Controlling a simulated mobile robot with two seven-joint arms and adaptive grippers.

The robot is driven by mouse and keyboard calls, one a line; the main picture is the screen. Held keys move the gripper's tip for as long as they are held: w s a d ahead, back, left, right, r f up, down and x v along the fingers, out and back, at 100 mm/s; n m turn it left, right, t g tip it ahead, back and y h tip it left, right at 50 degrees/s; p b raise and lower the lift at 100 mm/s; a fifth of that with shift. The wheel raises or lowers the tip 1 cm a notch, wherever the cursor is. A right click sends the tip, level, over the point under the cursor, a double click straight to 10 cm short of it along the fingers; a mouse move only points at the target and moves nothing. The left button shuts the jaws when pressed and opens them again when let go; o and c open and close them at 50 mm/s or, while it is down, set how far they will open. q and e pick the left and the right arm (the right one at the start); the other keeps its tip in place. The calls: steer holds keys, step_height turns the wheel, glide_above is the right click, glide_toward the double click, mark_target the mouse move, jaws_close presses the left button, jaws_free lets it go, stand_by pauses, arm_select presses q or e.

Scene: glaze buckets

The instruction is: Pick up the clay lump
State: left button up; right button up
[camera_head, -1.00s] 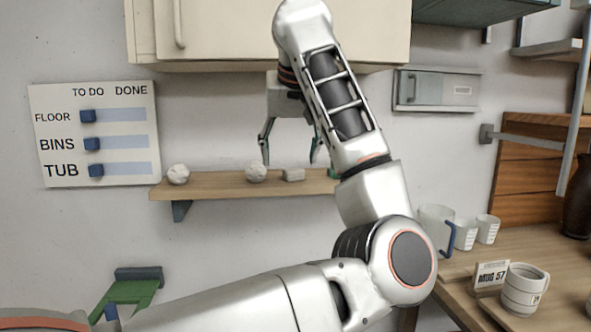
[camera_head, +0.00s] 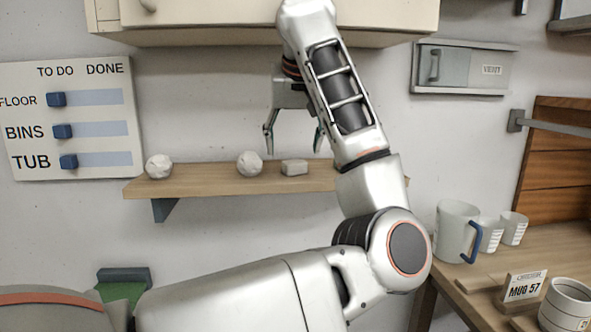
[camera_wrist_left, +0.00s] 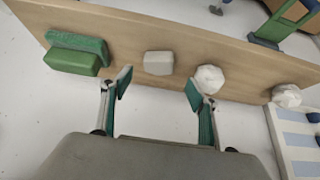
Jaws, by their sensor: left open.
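A small pale grey block with rounded edges (camera_head: 294,167), which looks like the clay lump, lies on the wooden wall shelf (camera_head: 225,183). It also shows in the left wrist view (camera_wrist_left: 158,63), beyond the fingertips and between their lines. My left gripper (camera_head: 293,150) is open and empty, pointing down near the block. In the left wrist view, its fingers (camera_wrist_left: 160,88) are apart, with no contact on the block visible. A white crumpled ball (camera_head: 249,163) lies close to the block, near one finger (camera_wrist_left: 208,79). My right gripper is not in view.
Another white crumpled ball (camera_head: 159,166) lies near the shelf's left end. Green blocks (camera_wrist_left: 75,58) lie on the block's other side, hidden by my arm in the head view. A cream cabinet (camera_head: 250,22) hangs above. Mugs (camera_head: 457,232) stand on the right counter.

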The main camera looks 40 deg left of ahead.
mark_target(295, 162)
arm_select(q)
steer(key=x, duration=0.3)
steer(key=b+x, duration=0.1)
steer(key=x, duration=0.1)
steer(key=shift+d+f, duration=0.25)
steer(key=shift+d+r, duration=0.1)
steer(key=shift+r, duration=0.05)
steer(key=c, duration=1.2)
